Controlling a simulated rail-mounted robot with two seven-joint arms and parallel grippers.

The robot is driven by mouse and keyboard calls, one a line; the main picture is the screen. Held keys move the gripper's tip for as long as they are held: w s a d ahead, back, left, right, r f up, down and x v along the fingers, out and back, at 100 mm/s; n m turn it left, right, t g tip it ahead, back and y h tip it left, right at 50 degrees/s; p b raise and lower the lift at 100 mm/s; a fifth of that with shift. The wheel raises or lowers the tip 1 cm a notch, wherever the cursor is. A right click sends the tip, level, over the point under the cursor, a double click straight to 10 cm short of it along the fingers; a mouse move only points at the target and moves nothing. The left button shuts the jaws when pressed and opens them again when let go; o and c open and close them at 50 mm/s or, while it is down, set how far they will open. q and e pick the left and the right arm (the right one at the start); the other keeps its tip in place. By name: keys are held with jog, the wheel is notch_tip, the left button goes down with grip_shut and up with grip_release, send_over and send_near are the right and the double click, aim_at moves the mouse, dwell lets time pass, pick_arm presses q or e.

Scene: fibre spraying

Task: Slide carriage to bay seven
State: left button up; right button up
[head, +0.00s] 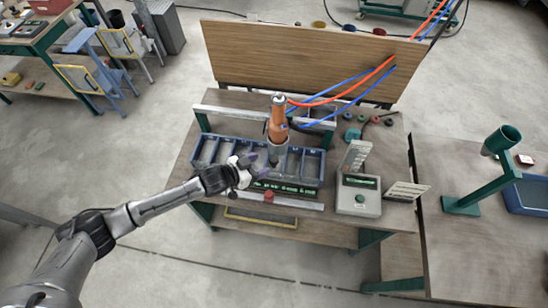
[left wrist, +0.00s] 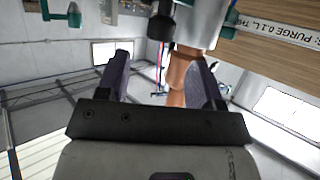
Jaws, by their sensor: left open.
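The carriage (head: 278,152) is a grey body with a copper-coloured spray head (head: 278,122) standing upright on top. It stands over the middle of a blue tray of bays (head: 211,160); the bay numbers are too small to read. My left gripper (head: 247,165) is open, just left of and in front of the carriage. In the left wrist view, the fingers of my left gripper (left wrist: 160,80) are apart. The copper spray head (left wrist: 179,68) shows beyond them, close to the right finger, which partly covers it. I cannot tell whether they touch. My right gripper is not in view.
A wooden board (head: 300,60) rises behind the bench, with red and blue hoses crossing it to the spray head. A grey control box (head: 358,196) stands right of the tray. A green stand (head: 470,190) is on the right-hand table.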

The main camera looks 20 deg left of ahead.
aim_at(273, 160)
pick_arm(q)
jog(key=shift+x, duration=3.55)
jog(key=shift+c, duration=0.4)
grip_shut()
